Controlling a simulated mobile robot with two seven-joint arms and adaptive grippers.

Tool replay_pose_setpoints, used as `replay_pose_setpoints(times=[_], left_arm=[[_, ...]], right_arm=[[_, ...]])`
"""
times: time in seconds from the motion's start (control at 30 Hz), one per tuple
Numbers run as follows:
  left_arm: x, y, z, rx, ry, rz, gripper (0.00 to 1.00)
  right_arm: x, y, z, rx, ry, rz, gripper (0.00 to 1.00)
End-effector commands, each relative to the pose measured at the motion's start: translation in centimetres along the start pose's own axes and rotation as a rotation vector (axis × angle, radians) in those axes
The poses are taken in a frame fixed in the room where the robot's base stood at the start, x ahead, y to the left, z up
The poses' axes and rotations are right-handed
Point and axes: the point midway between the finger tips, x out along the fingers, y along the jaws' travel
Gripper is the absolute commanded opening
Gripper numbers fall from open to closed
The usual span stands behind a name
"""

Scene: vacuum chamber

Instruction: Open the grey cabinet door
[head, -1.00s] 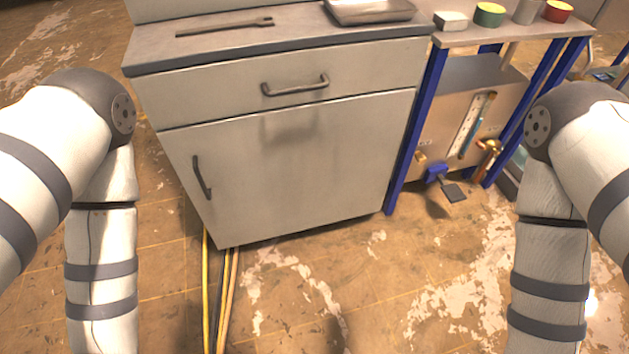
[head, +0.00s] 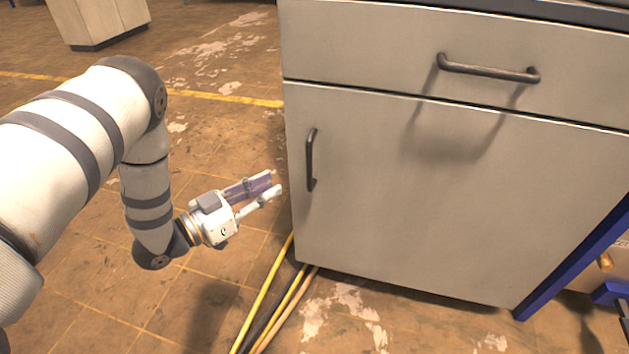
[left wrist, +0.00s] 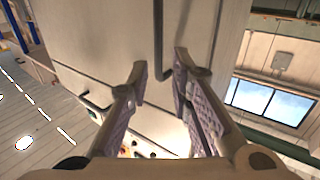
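The grey cabinet door (head: 420,210) is shut, flush with the cabinet front below the drawer. Its dark vertical handle (head: 311,160) is near the door's left edge. My left gripper (head: 273,184) is open and empty, just left of the door handle, with its fingers pointing toward the cabinet. In the left wrist view the two fingers (left wrist: 158,75) are spread apart. The door handle (left wrist: 158,40) shows beyond and between the fingertips there, and I see no contact.
A closed drawer (head: 400,45) with a horizontal handle (head: 488,70) is above the door. Yellow and dark cables (head: 268,305) run along the floor by the cabinet's lower left corner. A blue frame leg (head: 575,265) stands at the right. Floor to the left is open.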

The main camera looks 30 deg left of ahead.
Motion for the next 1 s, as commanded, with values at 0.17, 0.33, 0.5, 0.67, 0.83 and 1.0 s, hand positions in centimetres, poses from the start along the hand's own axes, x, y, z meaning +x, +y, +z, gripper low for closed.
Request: replay_pose_setpoints(times=[0.17, 0.33, 0.5, 0.67, 0.83, 1.0], left_arm=[[4.3, 0.2, -0.1, 0.0, 0.003, 0.003, 0.2], [8.4, 0.2, -0.1, -0.001, 0.001, 0.002, 0.2], [10.8, 0.2, -0.1, -0.003, -0.001, 0.001, 0.2], [11.4, 0.2, -0.2, -0.003, -0.002, -0.001, 0.2], [11.4, 0.2, -0.2, -0.003, -0.003, 0.0, 0.17], [11.3, 0.2, -0.2, -0.004, -0.003, 0.0, 0.0]], right_arm=[[0.7, -0.1, -0.2, -0.001, -0.01, 0.0, 0.0], [1.5, -0.1, -0.5, -0.003, -0.022, 0.0, 0.0], [1.9, -0.2, -0.6, -0.004, -0.029, 0.0, 0.0], [2.0, -0.2, -0.6, -0.004, -0.03, -0.001, 0.0], [1.9, -0.2, -0.6, -0.004, -0.03, -0.001, 0.0], [2.0, -0.2, -0.6, -0.004, -0.03, -0.001, 0.0]])
